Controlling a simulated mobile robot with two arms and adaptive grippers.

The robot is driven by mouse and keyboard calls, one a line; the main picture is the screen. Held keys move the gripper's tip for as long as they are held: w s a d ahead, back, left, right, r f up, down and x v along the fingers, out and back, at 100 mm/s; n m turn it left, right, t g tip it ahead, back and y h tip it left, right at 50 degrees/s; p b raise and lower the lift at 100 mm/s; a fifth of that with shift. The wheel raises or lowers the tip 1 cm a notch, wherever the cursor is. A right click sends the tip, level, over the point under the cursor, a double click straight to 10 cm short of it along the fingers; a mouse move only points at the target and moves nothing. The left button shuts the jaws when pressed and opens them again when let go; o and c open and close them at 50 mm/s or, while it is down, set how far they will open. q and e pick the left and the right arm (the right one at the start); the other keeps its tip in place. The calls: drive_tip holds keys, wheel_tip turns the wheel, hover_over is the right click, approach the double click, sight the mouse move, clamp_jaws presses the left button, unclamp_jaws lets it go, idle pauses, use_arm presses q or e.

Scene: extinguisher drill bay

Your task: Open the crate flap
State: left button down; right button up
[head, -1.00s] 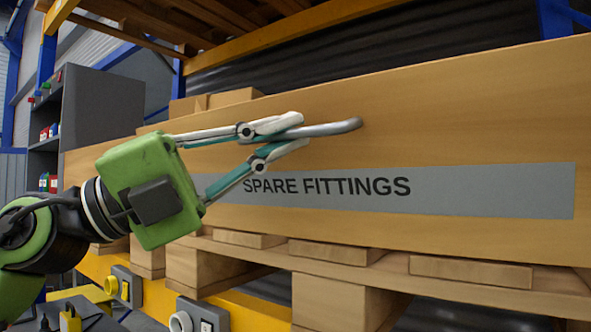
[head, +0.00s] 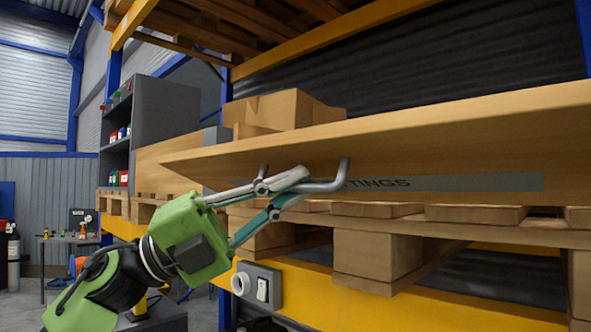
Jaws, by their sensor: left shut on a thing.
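The crate flap (head: 430,136) is a long wooden panel. It is tilted, its top edge leaning out toward me and its shaded front face turned downward. A grey label strip (head: 470,183) on that face is partly covered, with only the end of its lettering showing. A grey metal bar handle (head: 344,171) sticks out from the face. My left gripper (head: 300,181) is shut on this handle, below the flap's upper edge. My right gripper is not in view.
Cardboard boxes (head: 287,108) show above and behind the flap. Wooden pallets (head: 375,240) lie under the crate on a yellow rack beam (head: 330,290). A grey shelf unit (head: 165,110) with small coloured items stands at the left. A socket box (head: 262,286) is mounted below my gripper.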

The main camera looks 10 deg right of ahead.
use_arm(q)
drive_tip(key=shift+f, duration=0.5)
drive_tip(key=shift+a, duration=0.1)
drive_tip(key=c, duration=2.5)
unclamp_jaws()
drive_tip(key=shift+s, duration=0.1)
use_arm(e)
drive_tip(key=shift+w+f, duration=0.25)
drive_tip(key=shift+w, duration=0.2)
